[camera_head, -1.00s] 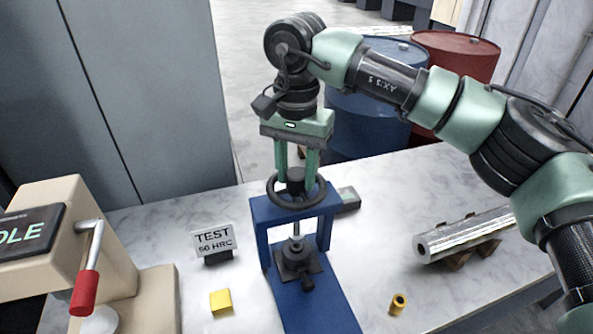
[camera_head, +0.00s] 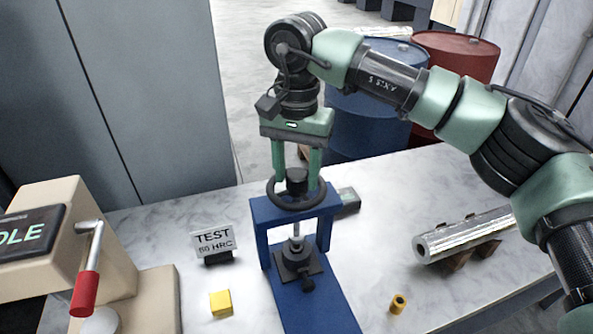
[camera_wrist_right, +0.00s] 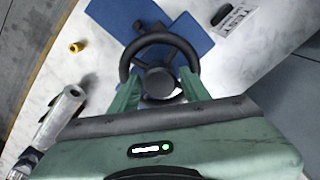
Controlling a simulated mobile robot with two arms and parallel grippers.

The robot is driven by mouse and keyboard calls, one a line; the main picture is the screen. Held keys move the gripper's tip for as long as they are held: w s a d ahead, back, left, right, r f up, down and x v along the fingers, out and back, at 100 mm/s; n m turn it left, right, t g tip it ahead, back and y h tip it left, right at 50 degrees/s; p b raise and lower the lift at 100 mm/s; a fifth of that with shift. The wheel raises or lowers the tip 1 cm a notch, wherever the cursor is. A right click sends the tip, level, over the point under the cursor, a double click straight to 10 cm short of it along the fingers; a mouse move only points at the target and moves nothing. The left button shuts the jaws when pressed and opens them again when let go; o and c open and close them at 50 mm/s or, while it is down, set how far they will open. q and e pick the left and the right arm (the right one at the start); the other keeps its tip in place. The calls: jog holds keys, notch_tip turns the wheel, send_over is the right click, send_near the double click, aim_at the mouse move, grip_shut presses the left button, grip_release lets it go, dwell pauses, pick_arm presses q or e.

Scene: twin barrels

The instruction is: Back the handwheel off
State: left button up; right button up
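The black handwheel (camera_head: 297,207) sits on top of the blue press frame (camera_head: 262,212) on the bench. Its rim and raised hub (camera_wrist_right: 158,79) also show in the right wrist view. My right gripper (camera_head: 297,176) points straight down over it. Its green fingers are apart, one on each side of the hub, with gaps visible between fingers and hub. Below the wheel a screw leads down to a dark fixture (camera_head: 297,262) on the blue base. My left gripper is not in view.
A beige tester with a red-handled crank (camera_head: 86,290) stands at the left. A test sign (camera_head: 213,241), a yellow cube (camera_head: 221,302), a small brass ring (camera_head: 398,303) and a silver cylinder (camera_head: 465,236) lie around the press. Blue and red barrels (camera_head: 455,65) stand behind the bench.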

aim_at(297, 173)
notch_tip(297, 173, up, 8)
jog(key=shift+f+b, duration=0.1)
jog(key=shift+b, duration=0.5)
